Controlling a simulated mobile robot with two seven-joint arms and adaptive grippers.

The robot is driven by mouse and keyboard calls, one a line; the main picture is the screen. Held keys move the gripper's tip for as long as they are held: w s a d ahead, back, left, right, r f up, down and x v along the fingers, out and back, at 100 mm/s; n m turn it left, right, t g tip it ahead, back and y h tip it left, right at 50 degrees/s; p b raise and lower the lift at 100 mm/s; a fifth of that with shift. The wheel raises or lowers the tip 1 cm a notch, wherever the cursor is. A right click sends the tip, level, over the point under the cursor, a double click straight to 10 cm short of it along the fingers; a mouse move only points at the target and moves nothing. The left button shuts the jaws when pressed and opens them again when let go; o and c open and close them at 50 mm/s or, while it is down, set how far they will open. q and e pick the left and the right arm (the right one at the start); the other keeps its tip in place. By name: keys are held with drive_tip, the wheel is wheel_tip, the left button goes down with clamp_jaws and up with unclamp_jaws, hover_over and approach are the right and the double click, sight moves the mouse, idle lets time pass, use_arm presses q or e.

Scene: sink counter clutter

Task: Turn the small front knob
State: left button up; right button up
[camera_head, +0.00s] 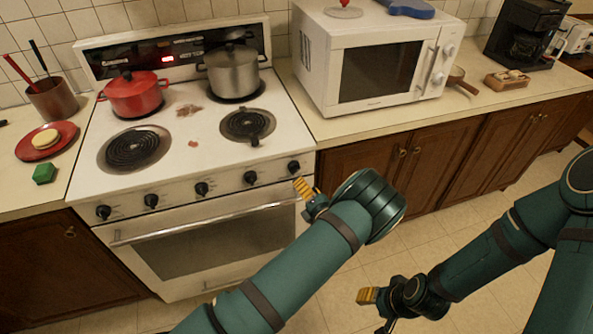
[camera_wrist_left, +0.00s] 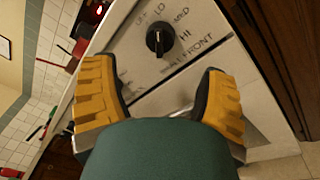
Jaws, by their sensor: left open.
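The rightmost black knob (camera_head: 293,167) sits on the white front panel of the stove. In the left wrist view the same knob (camera_wrist_left: 160,41) is ringed by LO, MED and HI marks, with "FRONT" printed beside it. My left gripper (camera_head: 305,188) is just in front of this knob and slightly below it. In the left wrist view its yellow fingers (camera_wrist_left: 160,82) are spread wide, with the knob beyond the gap and apart from them. My right gripper (camera_head: 368,296) hangs low over the floor; its finger gap is unclear.
Several similar knobs (camera_head: 201,188) line the panel, above the oven handle (camera_head: 205,223). A red pot (camera_head: 136,95) and a steel pot (camera_head: 233,73) stand on the stove (camera_head: 185,155). A microwave (camera_head: 377,62) stands on the right counter. The space before the panel is clear.

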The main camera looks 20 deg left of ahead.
sight(295, 169)
use_arm(q)
drive_tip(key=x, duration=0.8)
drive_tip(key=shift+s, duration=0.1)
drive_tip(key=c, duration=1.2)
